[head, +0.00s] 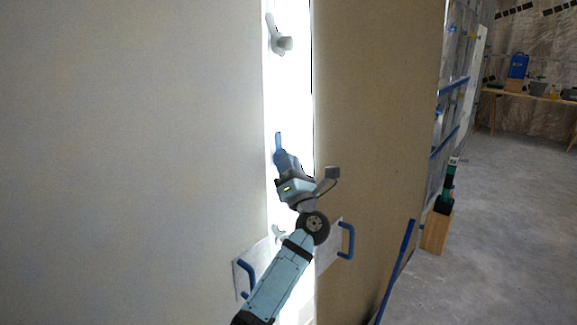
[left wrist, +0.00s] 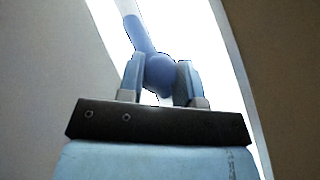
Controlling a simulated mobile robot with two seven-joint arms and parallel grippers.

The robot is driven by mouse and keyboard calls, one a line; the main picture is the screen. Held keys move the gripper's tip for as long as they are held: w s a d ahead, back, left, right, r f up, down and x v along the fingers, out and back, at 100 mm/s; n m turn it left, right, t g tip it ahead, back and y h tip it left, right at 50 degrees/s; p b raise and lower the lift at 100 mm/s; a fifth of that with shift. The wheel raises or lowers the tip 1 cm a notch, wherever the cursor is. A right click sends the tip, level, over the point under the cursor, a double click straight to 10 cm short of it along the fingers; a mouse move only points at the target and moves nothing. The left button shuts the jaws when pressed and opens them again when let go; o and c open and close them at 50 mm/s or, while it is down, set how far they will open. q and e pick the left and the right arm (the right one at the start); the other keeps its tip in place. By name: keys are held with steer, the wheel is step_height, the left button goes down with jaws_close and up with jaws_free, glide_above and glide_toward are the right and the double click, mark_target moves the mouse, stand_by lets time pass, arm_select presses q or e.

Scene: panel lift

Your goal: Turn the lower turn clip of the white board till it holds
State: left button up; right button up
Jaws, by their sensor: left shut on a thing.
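The white board (head: 130,150) fills the left of the head view, upright beside a bright white strip (head: 296,95). A blue turn clip (head: 279,143) is on that strip, its lever pointing up. My left gripper (head: 281,162) is shut on this clip. In the left wrist view, the clip's round blue knob (left wrist: 159,70) sits between the two fingers of the gripper (left wrist: 160,84), and its lever (left wrist: 138,34) tilts up and left. A grey turn clip (head: 279,37) is higher on the strip. My right gripper is not in view.
A brown board (head: 375,130) stands right of the strip. A pale plate with blue handles (head: 347,240) is low, partly behind my left arm. A blue bar (head: 396,268) leans by the brown board. A wooden block (head: 436,229) stands on the open floor (head: 500,230).

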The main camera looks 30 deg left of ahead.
arm_select(q)
steer(key=o, duration=0.9)
steer(key=shift+o, duration=0.2)
steer(key=v, duration=0.7)
steer(key=shift+s+d+f, duration=0.15)
steer(key=shift+d, duration=0.1)
